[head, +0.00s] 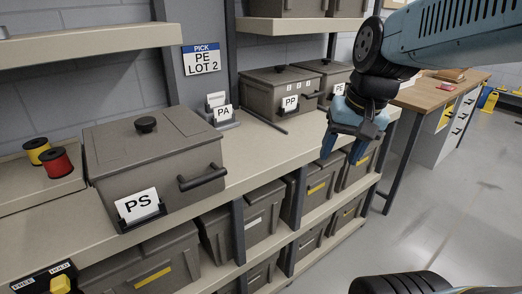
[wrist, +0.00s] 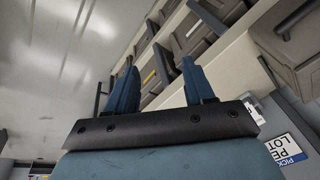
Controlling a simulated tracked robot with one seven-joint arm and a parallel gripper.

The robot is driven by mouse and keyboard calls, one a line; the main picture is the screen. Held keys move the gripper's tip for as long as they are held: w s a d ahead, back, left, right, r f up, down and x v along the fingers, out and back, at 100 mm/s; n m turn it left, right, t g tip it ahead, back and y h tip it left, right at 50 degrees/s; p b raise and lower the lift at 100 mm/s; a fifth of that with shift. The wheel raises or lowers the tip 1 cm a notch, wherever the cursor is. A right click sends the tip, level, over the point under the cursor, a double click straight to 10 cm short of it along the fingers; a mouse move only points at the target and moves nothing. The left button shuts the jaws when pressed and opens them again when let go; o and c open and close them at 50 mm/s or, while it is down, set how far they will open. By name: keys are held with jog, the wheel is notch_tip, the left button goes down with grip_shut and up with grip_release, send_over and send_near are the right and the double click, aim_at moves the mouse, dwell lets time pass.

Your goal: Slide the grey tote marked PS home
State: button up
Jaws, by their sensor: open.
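The grey tote marked PS (head: 155,165) stands on the shelf at the left in the head view. It has a lid with a black knob, a dark bar handle (head: 202,178) on its right-hand face and a white PS card (head: 138,204) in a holder. Its front corner is near the shelf's front edge. My gripper (head: 345,160) is open and empty, pointing down in front of the shelf, well to the right of the tote and apart from it. In the wrist view my gripper's two blue fingers (wrist: 158,88) stand apart with nothing between them.
Totes marked PP (head: 280,95) and PE (head: 328,78) stand further along the shelf. A PA card (head: 223,114) stands in a small holder behind the PS tote. Red and yellow spools (head: 56,162) lie left of it. More totes (head: 245,215) fill the lower shelf.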

jog(key=w+a+f+m+g+y, duration=0.5)
jog(key=w+a+f+g, duration=0.15)
jog(key=a, duration=0.25)
jog(key=m+g+y, duration=0.6)
jog(key=m+y, duration=0.1)
jog(key=y, duration=0.2)
send_near(219, 173)
jog(key=shift+t, duration=0.25)
jog(key=x, duration=0.9)
jog(key=shift+w+a+f, duration=0.15)
jog(key=shift+a+f, duration=0.1)
jog(key=shift+a, duration=0.15)
jog(key=shift+c, duration=0.3)
grip_shut()
